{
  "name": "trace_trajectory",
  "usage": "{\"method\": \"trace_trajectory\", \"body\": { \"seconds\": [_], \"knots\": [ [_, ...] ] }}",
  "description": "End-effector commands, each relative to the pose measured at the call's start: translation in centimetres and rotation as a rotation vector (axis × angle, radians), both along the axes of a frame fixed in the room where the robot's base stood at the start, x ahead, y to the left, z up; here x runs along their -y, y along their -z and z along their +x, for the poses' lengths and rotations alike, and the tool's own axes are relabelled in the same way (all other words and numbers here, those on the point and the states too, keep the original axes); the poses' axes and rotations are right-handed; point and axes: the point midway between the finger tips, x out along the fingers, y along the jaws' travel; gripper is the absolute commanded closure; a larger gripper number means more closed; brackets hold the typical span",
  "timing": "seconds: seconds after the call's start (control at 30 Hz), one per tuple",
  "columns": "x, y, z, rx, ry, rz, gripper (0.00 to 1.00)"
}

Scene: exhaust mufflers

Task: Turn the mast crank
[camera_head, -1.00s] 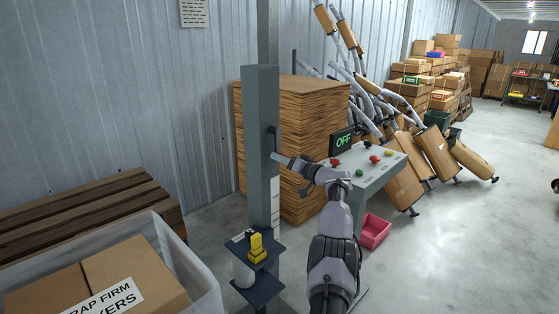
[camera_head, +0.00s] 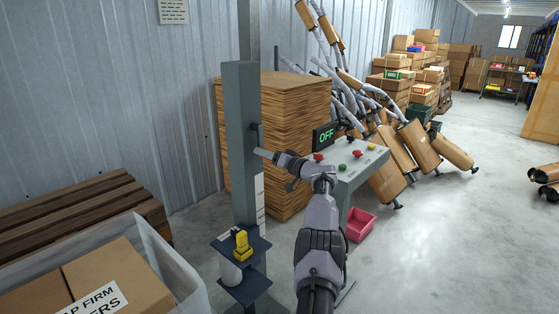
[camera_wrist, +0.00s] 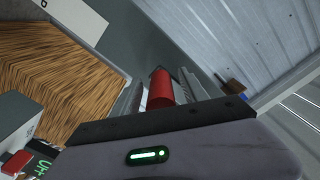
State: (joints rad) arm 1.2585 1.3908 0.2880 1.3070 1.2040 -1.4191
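The mast (camera_head: 241,150) is a tall grey square post left of centre in the head view. Its crank (camera_head: 254,134) shows as a small dark arm on the right face. My gripper (camera_head: 262,152) reaches in from the right, close to the crank's lower end. In the wrist view, a red cylindrical crank grip (camera_wrist: 160,88) stands between the two fingers of my gripper (camera_wrist: 165,92). Narrow gaps seem to show on both sides of it, so the fingers look open around it. The grip is hidden in the head view.
A small shelf (camera_head: 243,285) with a yellow item is on the mast's lower part. Cardboard stack (camera_head: 290,140) stands behind; a pink bin (camera_head: 361,225) lies on the floor.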

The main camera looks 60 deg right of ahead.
Motion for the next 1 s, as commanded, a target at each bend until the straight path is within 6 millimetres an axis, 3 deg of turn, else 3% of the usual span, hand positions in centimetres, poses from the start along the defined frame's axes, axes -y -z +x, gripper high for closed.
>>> {"method": "trace_trajectory", "body": {
  "seconds": [0.3, 0.7, 0.83, 1.0],
  "knots": [
    [-0.7, 0.2, -2.8, 0.001, 0.004, 0.002, 0.51],
    [-3.2, -0.4, -13.7, 0.002, 0.008, 0.000, 0.51],
    [-3.8, -0.4, -15.9, 0.003, 0.006, -0.002, 0.51],
    [-4.1, -0.2, -16.9, 0.003, 0.005, -0.003, 0.51]
  ]
}}
